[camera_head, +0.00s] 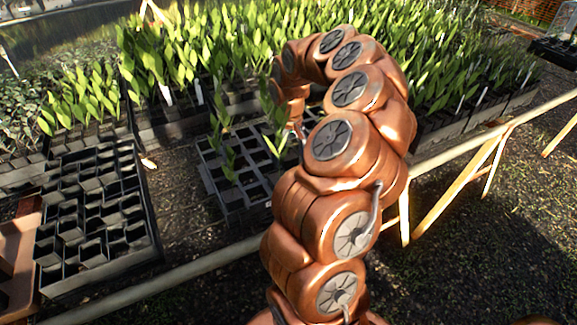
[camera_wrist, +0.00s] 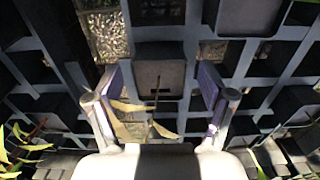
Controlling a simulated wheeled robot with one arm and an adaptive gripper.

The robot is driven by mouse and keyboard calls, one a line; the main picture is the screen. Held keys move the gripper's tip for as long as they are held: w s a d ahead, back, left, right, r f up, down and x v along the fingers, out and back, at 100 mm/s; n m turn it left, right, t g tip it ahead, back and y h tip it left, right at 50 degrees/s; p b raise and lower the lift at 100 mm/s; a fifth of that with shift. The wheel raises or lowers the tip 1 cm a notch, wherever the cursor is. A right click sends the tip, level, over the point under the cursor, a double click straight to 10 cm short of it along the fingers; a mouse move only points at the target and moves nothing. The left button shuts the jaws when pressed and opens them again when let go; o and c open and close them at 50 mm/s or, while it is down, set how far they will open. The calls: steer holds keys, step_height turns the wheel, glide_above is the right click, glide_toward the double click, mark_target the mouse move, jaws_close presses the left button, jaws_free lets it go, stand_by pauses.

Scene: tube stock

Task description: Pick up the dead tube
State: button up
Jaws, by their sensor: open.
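In the wrist view, a dark square tube (camera_wrist: 158,73) sits in a grey grid tray, with a thin dark stem and withered tan leaves (camera_wrist: 132,122) drooping over its near side. This looks like the dead tube. My gripper (camera_wrist: 160,86) is open, with one purple-padded finger on each side of the tan plant and the tube's near part. I cannot tell whether the fingers touch it. In the head view, my gripper (camera_head: 298,130) is mostly hidden by my copper arm above the grey grid tray (camera_head: 205,165); the dead tube cannot be made out there.
The grid tray holds a few green seedlings (camera_head: 228,163) and several empty cells. A black tray of empty tubes (camera_head: 95,215) lies to its left. Dense green seedling trays (camera_head: 440,80) fill the back. A pale rail (camera_head: 200,268) runs along the bench's front edge.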

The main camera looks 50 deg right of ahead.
steer(key=shift+f, duration=0.15)
jaws_close()
stand_by(0.6)
